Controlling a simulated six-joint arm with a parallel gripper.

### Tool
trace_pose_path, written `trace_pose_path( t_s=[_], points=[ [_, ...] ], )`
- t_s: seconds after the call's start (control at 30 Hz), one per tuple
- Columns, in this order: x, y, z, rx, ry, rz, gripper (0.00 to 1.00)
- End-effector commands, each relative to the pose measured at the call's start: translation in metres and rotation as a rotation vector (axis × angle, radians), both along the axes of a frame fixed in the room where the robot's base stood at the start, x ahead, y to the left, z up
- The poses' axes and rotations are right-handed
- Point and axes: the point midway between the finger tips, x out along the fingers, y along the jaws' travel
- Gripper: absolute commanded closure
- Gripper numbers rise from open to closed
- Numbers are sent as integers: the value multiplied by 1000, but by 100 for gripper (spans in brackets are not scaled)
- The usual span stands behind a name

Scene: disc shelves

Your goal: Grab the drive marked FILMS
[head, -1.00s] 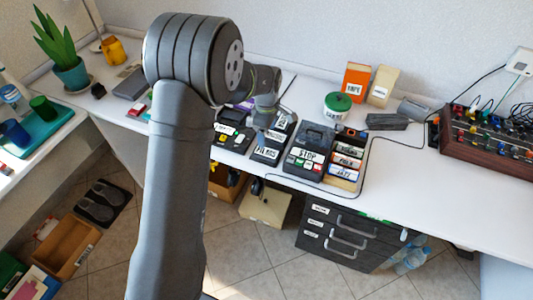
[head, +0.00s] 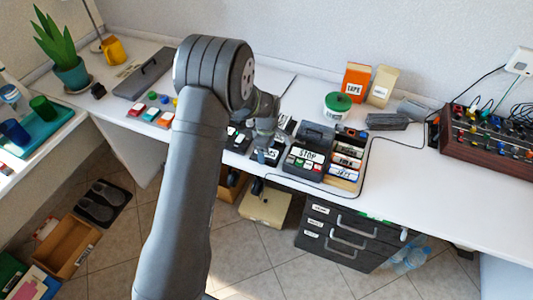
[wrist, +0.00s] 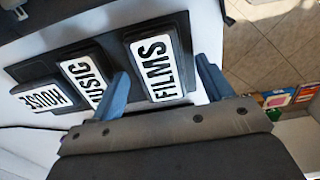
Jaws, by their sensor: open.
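The drive marked FILMS (wrist: 155,62) is a dark block with a white label, at the right end of a row in the wrist view. In the head view it is mostly hidden behind my gripper. My gripper (wrist: 164,76) is open, with one blue finger in the gap between the FILMS and MUSIC drives and the other just beyond the far side of FILMS. I cannot tell whether either finger touches it. In the head view my gripper (head: 268,147) is low over the desk.
Beside FILMS are the drives marked MUSIC (wrist: 83,75) and HOUSE (wrist: 43,95), in a dark holder. The STOP box (head: 308,152) and a rack of labelled discs (head: 346,162) stand close to the right. A black cable (head: 368,150) runs along the desk, near its front edge.

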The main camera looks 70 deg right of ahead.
Motion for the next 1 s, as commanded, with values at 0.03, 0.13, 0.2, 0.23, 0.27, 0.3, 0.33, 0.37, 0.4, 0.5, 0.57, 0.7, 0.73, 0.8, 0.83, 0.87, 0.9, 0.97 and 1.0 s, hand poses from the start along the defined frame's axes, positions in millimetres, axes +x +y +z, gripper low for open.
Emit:
trace_pose_path(
  t_s=[0.03, 0.13, 0.2, 0.23, 0.27, 0.3, 0.33, 0.37, 0.4, 0.5, 0.57, 0.7, 0.73, 0.8, 0.83, 0.87, 0.9, 0.97, 1.0],
  points=[
    [0, 0, 0, 0, 0, 0, 31],
    [0, 0, 0, 0, 0, 0, 51],
    [0, 0, 0, 0, 0, 0, 65],
    [0, 0, 0, 0, 0, 0, 70],
    [0, 0, 0, 0, 0, 0, 76],
    [0, 0, 1, 0, 0, 0, 80],
    [0, 0, 1, 0, 0, 0, 80],
    [0, 0, 1, 0, 0, 0, 80],
    [0, 0, 1, 0, 0, 0, 80],
    [0, 0, 1, 0, 0, 0, 80],
    [0, 0, 2, 0, 0, 0, 80],
    [0, 0, 11, -1, 0, 0, 80],
    [0, -1, 14, -2, 0, 0, 80],
    [0, -1, 24, -3, 0, 0, 80],
    [0, -1, 30, -3, -1, 0, 80],
    [0, -1, 36, -3, -1, 0, 80],
    [0, -1, 46, -4, -1, 1, 80],
    [-15, 5, 51, -1, 0, -3, 80],
    [-24, 9, 56, -1, 0, -4, 80]
  ],
)
